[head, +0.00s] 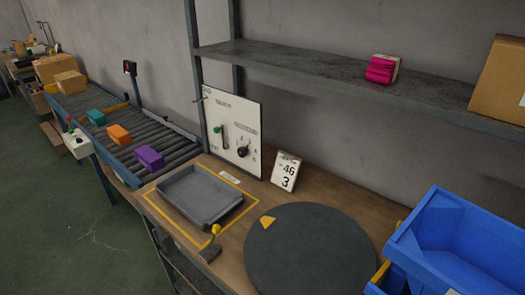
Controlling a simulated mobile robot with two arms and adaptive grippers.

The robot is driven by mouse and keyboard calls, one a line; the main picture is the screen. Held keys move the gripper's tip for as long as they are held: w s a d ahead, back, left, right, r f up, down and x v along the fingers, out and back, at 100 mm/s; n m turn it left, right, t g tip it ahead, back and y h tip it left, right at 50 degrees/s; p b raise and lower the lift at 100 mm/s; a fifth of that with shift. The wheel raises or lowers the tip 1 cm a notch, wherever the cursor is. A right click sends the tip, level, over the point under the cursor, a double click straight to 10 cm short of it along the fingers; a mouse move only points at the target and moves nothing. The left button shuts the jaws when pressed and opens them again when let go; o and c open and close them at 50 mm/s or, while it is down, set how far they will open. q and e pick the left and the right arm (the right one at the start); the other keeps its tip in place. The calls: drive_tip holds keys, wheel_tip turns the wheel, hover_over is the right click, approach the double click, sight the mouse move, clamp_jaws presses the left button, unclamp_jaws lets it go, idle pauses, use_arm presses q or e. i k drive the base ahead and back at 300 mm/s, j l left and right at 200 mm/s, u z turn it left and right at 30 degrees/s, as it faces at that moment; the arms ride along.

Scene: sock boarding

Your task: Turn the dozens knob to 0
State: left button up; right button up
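A white control panel (243,115) stands upright at the back of the wooden bench, against the shelf post. A black round knob (243,150) sits at its lower right with small marks around it. These marks are too small to read, so I cannot tell where the knob points. A green-tipped lever (218,130) in a slot is to the knob's left. A white card (286,170) reading "46" and "3" leans on the bench right of the panel. Neither of my grippers is in view.
A dark round turntable (310,262) and blue bins (450,262) are at right. A roller conveyor (178,145) carries coloured bundles. A shelf (320,68) overhangs the bench.

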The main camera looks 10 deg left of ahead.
sight(242, 152)
drive_tip(key=i+j+z, duration=0.2)
drive_tip(key=j, duration=0.55)
drive_tip(key=j+z, duration=0.2)
drive_tip(key=j, duration=0.55)
drive_tip(key=i+j+z, duration=0.2)
drive_tip(key=j, duration=0.6)
drive_tip(key=k+l, duration=0.05)
drive_tip(key=k, duration=0.05)
